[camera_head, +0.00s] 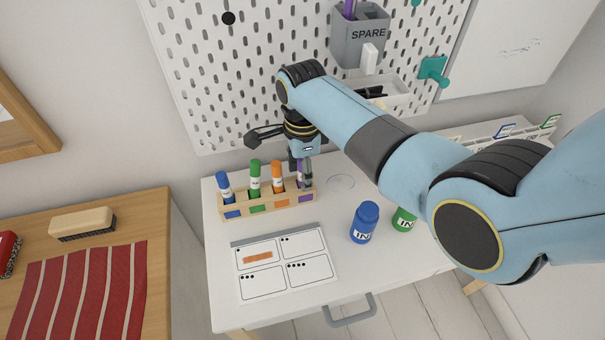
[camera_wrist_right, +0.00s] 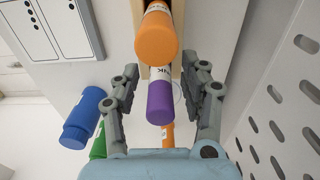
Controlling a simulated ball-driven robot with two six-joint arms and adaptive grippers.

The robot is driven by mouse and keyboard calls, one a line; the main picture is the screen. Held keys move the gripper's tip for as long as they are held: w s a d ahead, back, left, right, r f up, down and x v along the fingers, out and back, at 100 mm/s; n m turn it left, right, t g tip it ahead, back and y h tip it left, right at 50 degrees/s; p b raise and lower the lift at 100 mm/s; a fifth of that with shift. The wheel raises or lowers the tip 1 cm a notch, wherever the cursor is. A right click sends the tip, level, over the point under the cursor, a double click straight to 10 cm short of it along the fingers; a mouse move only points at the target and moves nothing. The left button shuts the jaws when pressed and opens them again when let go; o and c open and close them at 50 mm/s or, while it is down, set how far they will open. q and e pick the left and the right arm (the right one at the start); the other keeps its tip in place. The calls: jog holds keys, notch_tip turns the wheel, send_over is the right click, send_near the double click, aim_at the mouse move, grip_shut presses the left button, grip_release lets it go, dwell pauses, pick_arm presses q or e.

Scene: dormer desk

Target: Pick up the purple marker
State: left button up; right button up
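The purple marker (camera_head: 299,168) stands in the right end slot of a wooden rack (camera_head: 268,208), partly hidden by my right gripper. My right gripper (camera_head: 301,172) is over that end of the rack. In the right wrist view, the purple marker (camera_wrist_right: 160,103) lies between the spread fingers of my right gripper (camera_wrist_right: 170,72), with a gap on both sides. The gripper is open and holds nothing. The orange marker (camera_wrist_right: 156,38) is close beyond the purple one. Another purple item (camera_head: 349,9) stands in the grey SPARE holder (camera_head: 362,48) on the pegboard. My left gripper is out of view.
Orange (camera_head: 277,177), green (camera_head: 255,177) and blue (camera_head: 226,187) markers share the rack. A blue bottle (camera_head: 365,222) and a green bottle (camera_head: 403,219) stand right of it. A marked sheet (camera_head: 283,290) lies in front. The pegboard (camera_head: 250,80) rises close behind.

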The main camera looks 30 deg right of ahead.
grip_shut()
jog(key=shift+r, duration=5)
